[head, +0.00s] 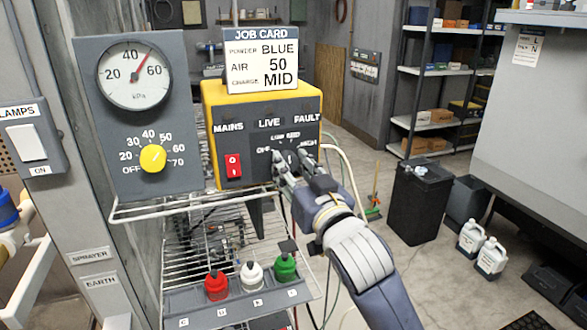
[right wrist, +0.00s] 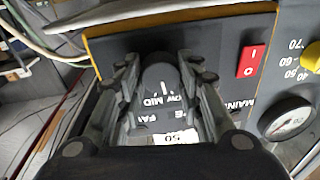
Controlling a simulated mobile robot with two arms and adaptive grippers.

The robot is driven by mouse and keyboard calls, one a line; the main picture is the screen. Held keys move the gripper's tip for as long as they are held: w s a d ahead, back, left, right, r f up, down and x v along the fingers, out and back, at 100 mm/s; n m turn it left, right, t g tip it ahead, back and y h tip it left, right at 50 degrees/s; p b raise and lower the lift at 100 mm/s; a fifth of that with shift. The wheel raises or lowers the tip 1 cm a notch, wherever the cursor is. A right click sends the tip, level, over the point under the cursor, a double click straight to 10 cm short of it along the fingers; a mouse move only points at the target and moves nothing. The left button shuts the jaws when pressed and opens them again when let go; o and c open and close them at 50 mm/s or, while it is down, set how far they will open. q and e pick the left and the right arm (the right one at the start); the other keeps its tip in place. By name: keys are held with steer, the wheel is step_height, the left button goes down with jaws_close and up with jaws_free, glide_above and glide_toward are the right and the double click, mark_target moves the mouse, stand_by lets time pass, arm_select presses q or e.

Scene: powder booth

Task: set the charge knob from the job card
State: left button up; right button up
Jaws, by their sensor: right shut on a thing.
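The job card (head: 262,60) reads powder BLUE, air 50, charge MID. It stands on the yellow-edged control box (head: 222,125). The box's dark charge knob is mostly hidden by my right gripper (head: 287,166) in the head view. In the right wrist view, my gripper (right wrist: 160,88) is shut on the charge knob (right wrist: 158,74), a finger on each side. The knob's white mark points near the upside-down LOW and MID labels, seemingly between them; the exact setting is hard to tell. My left gripper is not in view.
A grey panel left of the box carries a pressure gauge (head: 134,75) near 50 and a yellow knob (head: 153,158). A red mains switch (head: 233,166) is on the box. Below are a wire shelf (head: 180,262) and red, white and green powder cups (head: 216,285).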

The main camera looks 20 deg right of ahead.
steer(key=m+h+p, duration=0.1)
steer(key=m, duration=0.5)
steer(key=shift+r+m, duration=0.1)
steer(key=shift+m, duration=0.2)
stand_by(0.4)
steer(key=o, duration=1.1)
steer(key=shift+w+a, duration=0.1)
steer(key=shift+w, duration=0.1)
steer(key=shift+f, duration=0.2)
steer(key=shift+s, duration=0.1)
steer(key=s, duration=0.7)
steer(key=shift+s+f, duration=0.1)
steer(key=shift+f, duration=0.3)
